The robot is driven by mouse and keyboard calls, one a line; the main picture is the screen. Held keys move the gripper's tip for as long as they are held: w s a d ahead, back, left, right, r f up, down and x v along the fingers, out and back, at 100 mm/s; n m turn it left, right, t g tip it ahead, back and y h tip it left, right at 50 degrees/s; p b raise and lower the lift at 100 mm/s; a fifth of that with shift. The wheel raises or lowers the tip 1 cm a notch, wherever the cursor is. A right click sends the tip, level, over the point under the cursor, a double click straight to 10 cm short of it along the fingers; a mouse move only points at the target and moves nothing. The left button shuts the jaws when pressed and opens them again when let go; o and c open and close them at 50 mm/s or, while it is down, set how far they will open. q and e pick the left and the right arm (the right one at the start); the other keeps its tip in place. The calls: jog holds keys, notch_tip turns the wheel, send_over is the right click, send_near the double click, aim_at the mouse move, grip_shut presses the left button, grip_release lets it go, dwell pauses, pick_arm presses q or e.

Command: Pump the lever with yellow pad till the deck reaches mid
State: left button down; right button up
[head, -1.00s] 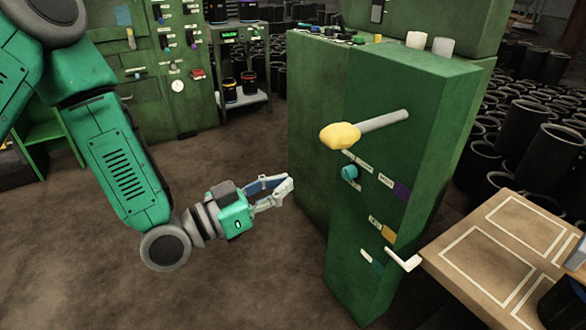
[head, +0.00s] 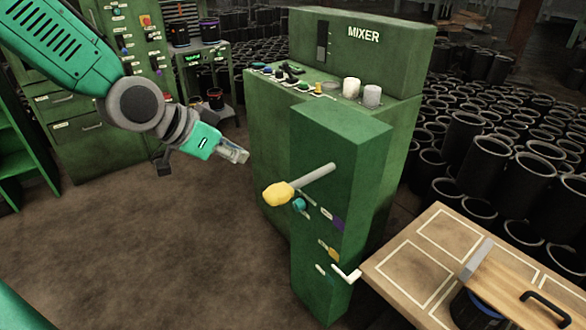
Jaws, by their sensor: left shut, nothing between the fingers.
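The lever with the yellow pad (head: 278,193) sticks out from the green mixer column (head: 330,150). Its grey rod (head: 315,176) slopes from the column down and left to the pad. My left gripper (head: 243,156) is shut and empty, above and left of the pad and apart from it. My right gripper is not in view. A table with outlined panels (head: 400,275) stands at the lower right; I cannot tell whether it is the deck.
A teal knob (head: 299,205) sits just below the lever. White and grey cups (head: 351,88) stand on the mixer top. Many black sleeves (head: 500,130) fill the right. The floor at left is clear.

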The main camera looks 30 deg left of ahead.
pick_arm(q)
jog(key=shift+d+r, duration=0.1)
jog(key=shift+d, duration=0.05)
jog(key=b, duration=0.2)
send_over(279, 187)
jog(key=s, duration=0.2)
jog(key=f, duration=0.4)
jog(key=a+f, duration=0.1)
jog(key=f, duration=0.5)
jog(key=shift+w+d+f+b, duration=0.15)
jog(key=shift+d+b, duration=0.05)
jog(key=shift+b, duration=0.2)
jog(key=shift+a+f, duration=0.1)
jog(key=shift+f, duration=0.3)
